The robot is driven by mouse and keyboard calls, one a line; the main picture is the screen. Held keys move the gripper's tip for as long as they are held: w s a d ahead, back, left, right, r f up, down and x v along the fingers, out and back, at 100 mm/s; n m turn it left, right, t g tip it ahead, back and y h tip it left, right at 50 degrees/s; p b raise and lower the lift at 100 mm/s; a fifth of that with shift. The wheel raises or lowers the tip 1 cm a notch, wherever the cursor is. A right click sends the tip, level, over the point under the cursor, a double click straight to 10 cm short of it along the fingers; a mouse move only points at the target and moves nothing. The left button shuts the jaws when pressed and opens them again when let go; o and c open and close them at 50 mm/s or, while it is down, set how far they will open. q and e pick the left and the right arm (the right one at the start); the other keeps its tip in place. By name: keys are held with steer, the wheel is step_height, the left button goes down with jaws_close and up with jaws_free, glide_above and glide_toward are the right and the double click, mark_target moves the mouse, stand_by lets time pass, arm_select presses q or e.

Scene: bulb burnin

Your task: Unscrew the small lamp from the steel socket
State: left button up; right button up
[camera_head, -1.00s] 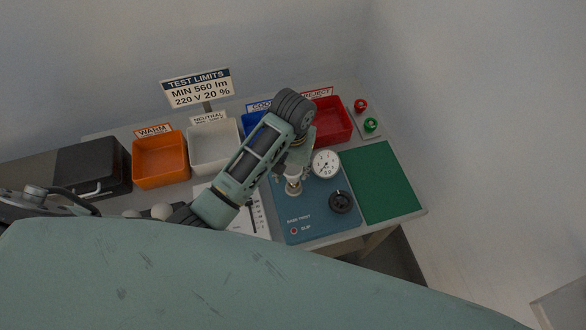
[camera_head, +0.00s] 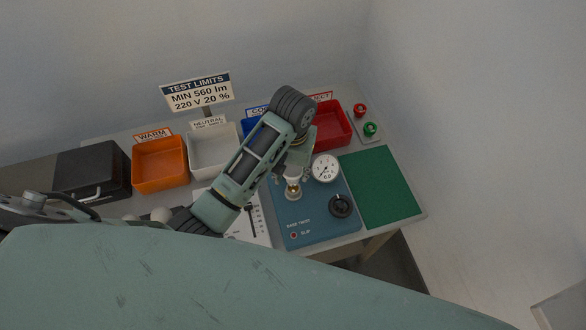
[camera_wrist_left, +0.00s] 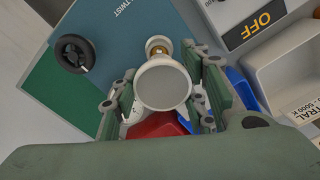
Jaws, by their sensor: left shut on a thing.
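The small lamp is a round white bulb (camera_wrist_left: 163,85) seen end-on in the left wrist view; in the head view its white side (camera_head: 292,181) shows above the socket. The metal socket (camera_head: 293,192) stands on the blue test base (camera_head: 310,218), and its brass-coloured part (camera_wrist_left: 158,46) shows behind the bulb. My left gripper (camera_head: 294,172) points down at the lamp from above. My right gripper is not in view.
The base carries a round gauge (camera_head: 325,168) and a black knob (camera_head: 341,205) close to the socket. Orange (camera_head: 160,180), white (camera_head: 216,168) and red (camera_head: 348,144) bins line the back. A green mat (camera_head: 380,188) lies clear at the right.

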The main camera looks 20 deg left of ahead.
arm_select(q)
steer(key=shift+r, duration=0.1)
steer(key=shift+r, duration=1.25)
steer(key=shift+w+r, duration=0.45)
steer(key=shift+r, duration=0.15)
steer(key=shift+d+r, duration=0.1)
steer(key=shift+r, duration=0.2)
steer(key=shift+s+r, duration=0.1)
steer(key=shift+r, duration=0.05)
steer(key=shift+s+a, duration=0.2)
steer(key=shift+s, duration=0.1)
steer(key=shift+d+r, duration=0.1)
steer(key=shift+s, duration=0.1)
